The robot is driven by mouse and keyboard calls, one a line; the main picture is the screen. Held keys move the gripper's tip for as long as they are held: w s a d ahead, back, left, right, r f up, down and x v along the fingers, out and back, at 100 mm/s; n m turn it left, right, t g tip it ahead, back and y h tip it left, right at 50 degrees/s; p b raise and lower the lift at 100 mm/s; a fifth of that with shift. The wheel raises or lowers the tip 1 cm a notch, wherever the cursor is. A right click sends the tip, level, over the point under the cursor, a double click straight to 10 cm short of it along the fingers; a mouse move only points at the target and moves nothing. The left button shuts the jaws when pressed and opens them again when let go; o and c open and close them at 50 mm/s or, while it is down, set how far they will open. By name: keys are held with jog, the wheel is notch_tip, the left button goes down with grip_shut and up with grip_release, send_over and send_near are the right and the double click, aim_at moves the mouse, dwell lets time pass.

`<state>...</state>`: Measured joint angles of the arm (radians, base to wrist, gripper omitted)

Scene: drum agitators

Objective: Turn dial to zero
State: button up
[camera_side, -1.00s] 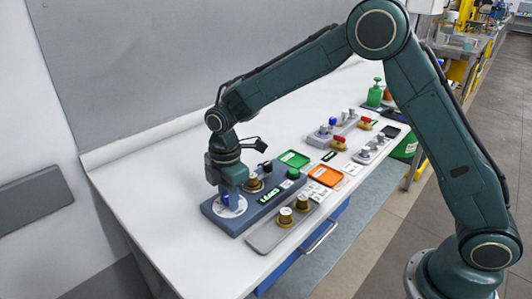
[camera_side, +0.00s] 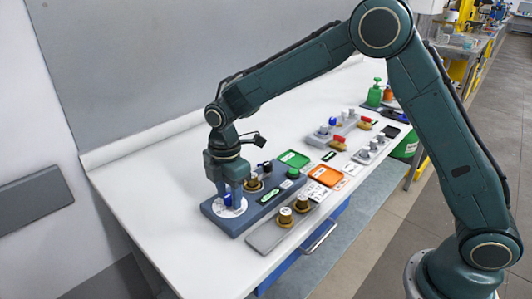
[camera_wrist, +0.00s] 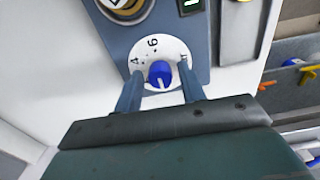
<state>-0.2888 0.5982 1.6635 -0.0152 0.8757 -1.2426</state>
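The dial is a blue knob (camera_wrist: 160,74) on a round white face (camera_wrist: 174,47) at the near-left end of a blue-grey panel (camera_wrist: 195,40). In the side view the knob (camera_side: 227,200) and white face (camera_side: 231,212) show below my gripper. The face reads "4" and "6" in the wrist view; I cannot make out a zero. A white pointer line on the knob points toward my gripper's palm. My gripper (camera_wrist: 160,69) is open, with one finger on each side of the knob and visible gaps between. It also shows in the side view (camera_side: 229,196).
A grey tray (camera_side: 262,238) with brass knobs lies in front. Green (camera_side: 294,158) and orange (camera_side: 325,175) trays lie to the right. The table's left side is clear.

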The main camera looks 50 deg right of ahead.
aim_at(229, 195)
jog(key=shift+r, duration=2.55)
jog(key=shift+s+d+r, duration=0.2)
jog(key=shift+d+r, duration=0.05)
jog(key=shift+r, duration=0.15)
jog(key=s+d+r+m+t, duration=0.3)
jog(key=s+d+r+m, duration=0.6)
jog(key=s+r, duration=0.35)
jog(key=s+d+m+t, duration=0.2)
jog(key=s+m, duration=0.6)
jog(key=s, duration=0.8)
jog(key=shift+s+d+f+m+t, duration=0.15)
jog(key=shift+d+f+m+t, duration=0.25)
jog(key=shift+d, duration=1)
